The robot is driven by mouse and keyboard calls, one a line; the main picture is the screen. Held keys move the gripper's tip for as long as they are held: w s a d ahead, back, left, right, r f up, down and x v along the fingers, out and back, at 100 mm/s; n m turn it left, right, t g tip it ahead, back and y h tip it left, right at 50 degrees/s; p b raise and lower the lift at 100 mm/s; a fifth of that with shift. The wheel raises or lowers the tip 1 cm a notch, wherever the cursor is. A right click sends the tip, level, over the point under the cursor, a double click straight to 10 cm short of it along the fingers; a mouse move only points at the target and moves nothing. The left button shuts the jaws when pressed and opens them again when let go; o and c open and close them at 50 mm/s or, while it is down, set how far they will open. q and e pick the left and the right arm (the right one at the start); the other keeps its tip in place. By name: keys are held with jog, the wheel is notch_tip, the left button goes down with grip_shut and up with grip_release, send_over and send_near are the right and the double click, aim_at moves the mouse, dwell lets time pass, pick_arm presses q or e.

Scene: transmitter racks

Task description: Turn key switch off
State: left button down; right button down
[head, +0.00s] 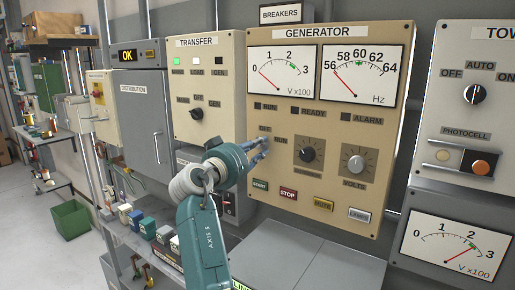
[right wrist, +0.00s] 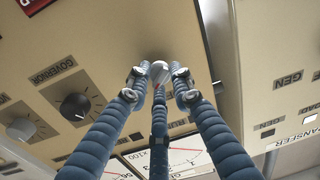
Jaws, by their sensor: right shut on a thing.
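The beige generator panel (head: 330,120) stands upright in the middle of the head view. The key switch is at its left, beside a RUN label (head: 281,140); the gripper mostly covers it there. My right gripper (head: 264,144) reaches it from the lower left, with blue ribbed fingers. In the right wrist view the fingers of my right gripper (right wrist: 157,80) close around the small silver key switch (right wrist: 158,68) against the panel face. Which way the key points cannot be told. My left gripper is not in view.
Governor knob (head: 306,153) and volts knob (head: 355,163) sit right of the gripper. START (head: 260,186) and STOP (head: 288,194) buttons are just below. The transfer panel (head: 205,90) stands to the left. Both generator meter needles rest near their low ends.

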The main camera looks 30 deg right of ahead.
jog(key=n+p, duration=0.1)
jog(key=n, duration=0.3)
jog(key=shift+d+f+n+p, duration=0.1)
jog(key=shift+f+n+p, duration=0.1)
jog(key=shift+n+p, duration=0.15)
jog(key=n+p, duration=0.2)
jog(key=n, duration=0.1)
jog(key=shift+n+g+p, duration=0.4)
jog(key=shift+n+p, duration=0.55)
jog(key=shift+n, duration=0.8)
jog(key=shift+f, duration=0.1)
jog(key=c, duration=1.6)
grip_release()
jog(key=shift+c, duration=0.2)
jog(key=shift+o, duration=0.6)
jog(key=shift+s+d, duration=0.15)
jog(key=shift+d, duration=0.1)
